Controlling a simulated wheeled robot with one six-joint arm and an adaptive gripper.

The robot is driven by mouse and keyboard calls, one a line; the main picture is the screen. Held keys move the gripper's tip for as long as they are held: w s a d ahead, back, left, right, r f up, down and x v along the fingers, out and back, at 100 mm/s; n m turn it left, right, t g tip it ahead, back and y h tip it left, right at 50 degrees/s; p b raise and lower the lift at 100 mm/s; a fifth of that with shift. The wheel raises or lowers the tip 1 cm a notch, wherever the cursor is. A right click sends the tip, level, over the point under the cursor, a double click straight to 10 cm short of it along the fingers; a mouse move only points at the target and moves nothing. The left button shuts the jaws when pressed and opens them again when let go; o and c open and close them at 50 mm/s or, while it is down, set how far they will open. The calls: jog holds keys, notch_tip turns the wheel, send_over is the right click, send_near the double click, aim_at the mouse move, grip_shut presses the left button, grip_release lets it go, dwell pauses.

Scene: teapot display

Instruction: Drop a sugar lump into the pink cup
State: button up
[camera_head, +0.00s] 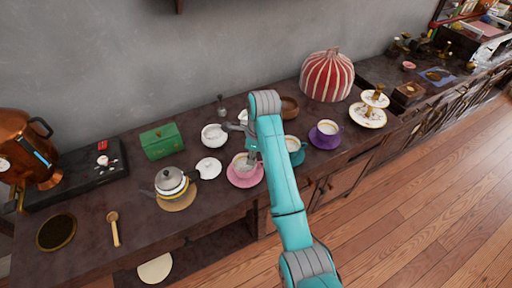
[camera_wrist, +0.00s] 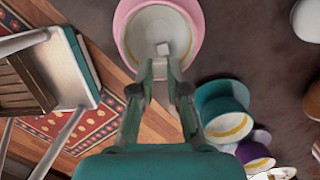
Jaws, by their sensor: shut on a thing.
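The pink cup (camera_head: 241,161) stands upright on its pink saucer (camera_head: 256,180) near the front of the counter. In the wrist view the pink cup (camera_wrist: 144,32) is seen from above, with a pale inside. My gripper (camera_wrist: 161,62) is over the cup's near side, its fingertips close together. It is shut on a small white sugar lump (camera_wrist: 163,48) at the fingertips, which shows against the cup's inside. In the head view my gripper (camera_head: 250,150) is at the cup, partly hidden by my arm; the lump is too small to make out there.
A teal cup (camera_head: 292,144) and a purple saucer with cup (camera_head: 326,137) stand to the right.

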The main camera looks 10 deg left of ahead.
jog(key=shift+f, duration=0.2)
jog(key=o, duration=0.7)
jog(key=shift+s, duration=0.15)
dwell(0.4)
